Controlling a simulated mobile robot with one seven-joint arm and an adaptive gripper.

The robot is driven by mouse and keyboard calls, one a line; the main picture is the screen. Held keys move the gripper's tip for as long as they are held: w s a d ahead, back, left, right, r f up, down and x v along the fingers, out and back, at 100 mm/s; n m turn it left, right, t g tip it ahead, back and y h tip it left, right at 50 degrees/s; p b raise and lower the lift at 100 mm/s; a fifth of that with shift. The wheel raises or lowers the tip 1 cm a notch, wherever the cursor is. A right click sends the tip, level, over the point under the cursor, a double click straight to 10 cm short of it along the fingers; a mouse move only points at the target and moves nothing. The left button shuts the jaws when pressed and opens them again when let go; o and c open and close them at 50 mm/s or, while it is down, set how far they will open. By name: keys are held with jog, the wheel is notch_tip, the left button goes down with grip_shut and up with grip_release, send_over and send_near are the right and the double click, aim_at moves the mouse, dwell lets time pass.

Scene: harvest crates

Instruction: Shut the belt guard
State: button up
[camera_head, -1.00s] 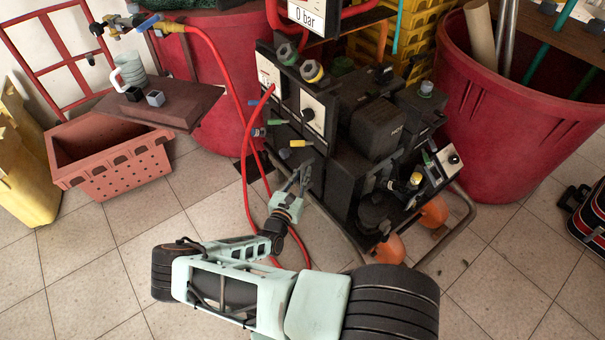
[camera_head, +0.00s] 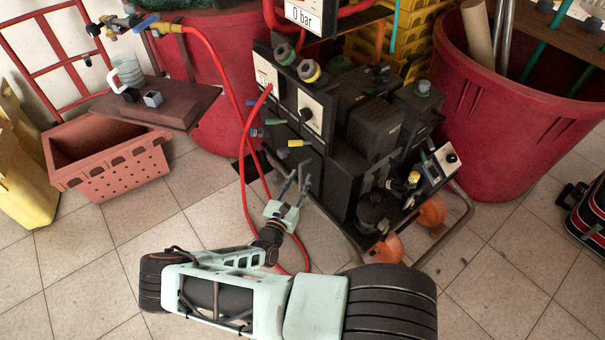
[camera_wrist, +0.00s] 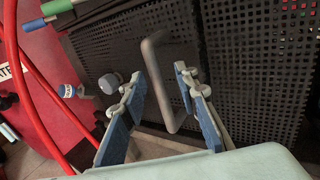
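In the wrist view a black perforated panel (camera_wrist: 112,45), which looks like the belt guard, carries a grey bar handle (camera_wrist: 163,85). A second perforated panel (camera_wrist: 262,75) meets it at an edge on the right. How far the guard stands open I cannot tell. My gripper (camera_wrist: 165,78) is open, its blue-padded fingers either side of the handle in the picture, with gaps showing. I cannot tell whether the handle lies at finger depth. In the head view my gripper (camera_head: 294,180) is at the lower left front of the black machine (camera_head: 365,130).
A red hose (camera_head: 245,150) hangs close left of my gripper. An orange crate (camera_head: 115,165) and a brown shelf (camera_head: 165,102) with a mug stand left. A red tub (camera_head: 510,120) stands right. Tiled floor in front is mostly clear.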

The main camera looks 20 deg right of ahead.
jog(key=v, duration=0.8)
jog(key=shift+s, duration=0.35)
jog(key=shift+a, duration=0.1)
